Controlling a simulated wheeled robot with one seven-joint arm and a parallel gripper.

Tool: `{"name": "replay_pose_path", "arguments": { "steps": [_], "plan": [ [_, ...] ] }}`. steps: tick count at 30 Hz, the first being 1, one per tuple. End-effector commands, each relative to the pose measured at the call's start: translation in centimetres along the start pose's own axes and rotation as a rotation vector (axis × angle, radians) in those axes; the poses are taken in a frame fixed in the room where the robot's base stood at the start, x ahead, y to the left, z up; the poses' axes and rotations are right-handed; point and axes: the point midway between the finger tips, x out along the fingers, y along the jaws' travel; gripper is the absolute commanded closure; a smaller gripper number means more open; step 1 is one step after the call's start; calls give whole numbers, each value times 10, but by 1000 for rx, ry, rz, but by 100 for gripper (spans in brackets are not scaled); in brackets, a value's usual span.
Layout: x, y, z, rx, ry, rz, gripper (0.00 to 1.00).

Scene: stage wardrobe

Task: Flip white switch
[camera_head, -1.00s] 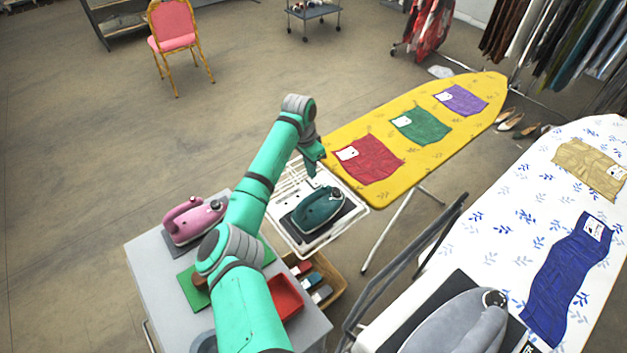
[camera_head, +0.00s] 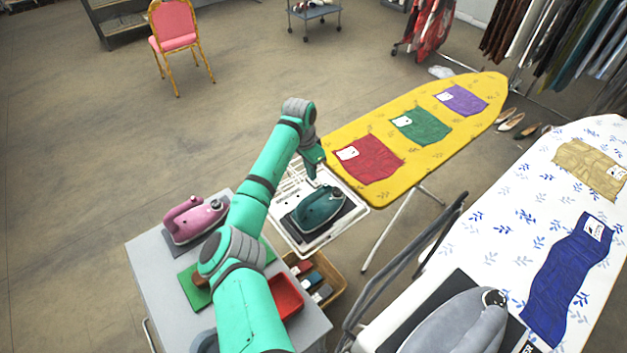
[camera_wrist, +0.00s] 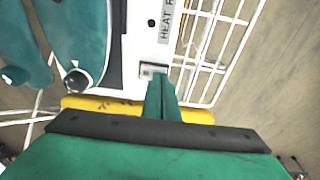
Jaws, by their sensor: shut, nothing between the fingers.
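The switch (camera_wrist: 150,70) is a small pale square in a grey frame, set in the white panel (camera_wrist: 140,45) beside a "HEAT R…" label in the wrist view. My gripper (camera_wrist: 161,84) is shut and empty. Its tips lie right at the switch's near edge and hide part of it; I cannot tell whether they touch it. In the head view, my gripper (camera_head: 313,172) points down over the white iron rest (camera_head: 350,212), just behind the teal iron (camera_head: 319,208). The switch cannot be made out there.
The teal iron (camera_wrist: 75,40) stands close left of my gripper. White wire rack bars (camera_wrist: 215,45) are on the right. The yellow ironing board (camera_head: 400,180) with folded cloths adjoins the rest. A grey cart (camera_head: 160,280) holds a pink iron (camera_head: 195,220).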

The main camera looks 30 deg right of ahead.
Motion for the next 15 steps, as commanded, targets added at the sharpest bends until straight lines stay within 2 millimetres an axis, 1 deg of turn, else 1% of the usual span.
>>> {"name": "replay_pose_path", "arguments": {
  "steps": [8, 15],
  "plan": [
    [2, 0, 0, 0, 0, 1, 100],
    [-13, 0, -2, -1, 1, -1, 100]
  ]
}}
